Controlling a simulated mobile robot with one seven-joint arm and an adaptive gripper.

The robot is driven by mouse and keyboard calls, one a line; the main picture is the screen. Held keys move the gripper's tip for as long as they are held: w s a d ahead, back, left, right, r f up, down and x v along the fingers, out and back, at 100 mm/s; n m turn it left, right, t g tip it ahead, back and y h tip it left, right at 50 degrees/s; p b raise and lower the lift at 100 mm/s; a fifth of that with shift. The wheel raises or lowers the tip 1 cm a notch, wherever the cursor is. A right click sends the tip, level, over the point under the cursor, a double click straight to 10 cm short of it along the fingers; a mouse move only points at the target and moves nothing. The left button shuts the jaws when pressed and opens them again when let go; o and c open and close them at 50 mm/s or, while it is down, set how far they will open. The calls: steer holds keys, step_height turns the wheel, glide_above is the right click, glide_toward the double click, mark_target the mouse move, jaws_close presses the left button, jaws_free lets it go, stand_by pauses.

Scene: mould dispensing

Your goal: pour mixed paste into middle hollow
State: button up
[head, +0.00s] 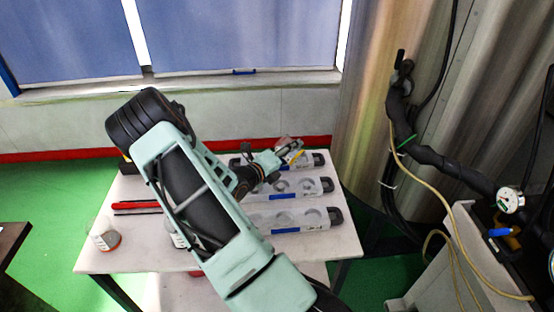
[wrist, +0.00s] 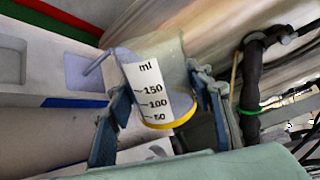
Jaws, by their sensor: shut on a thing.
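My gripper (head: 283,154) is shut on a clear beaker (head: 291,146) at the back right of the white table. In the wrist view the beaker (wrist: 152,95) sits between the two blue fingers, with its ml scale and a yellow rim or band, and it looks tilted. The paste inside cannot be made out.
A second one (head: 178,237) is partly hidden by my arm. Red and black bars (head: 136,208) lie at the left. A hose and stand (head: 430,150) rise to the right.

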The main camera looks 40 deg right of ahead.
stand_by(0.6)
steer(key=shift+f+m+b, duration=0.1)
steer(key=shift+m+b, duration=0.3)
steer(key=shift+b, duration=0.15)
steer(key=shift+s+r+m+t+b, duration=0.1)
steer(key=shift+r+m+t+b, duration=0.15)
steer(key=shift+m+t+b, duration=0.4)
steer(key=shift+g, duration=0.25)
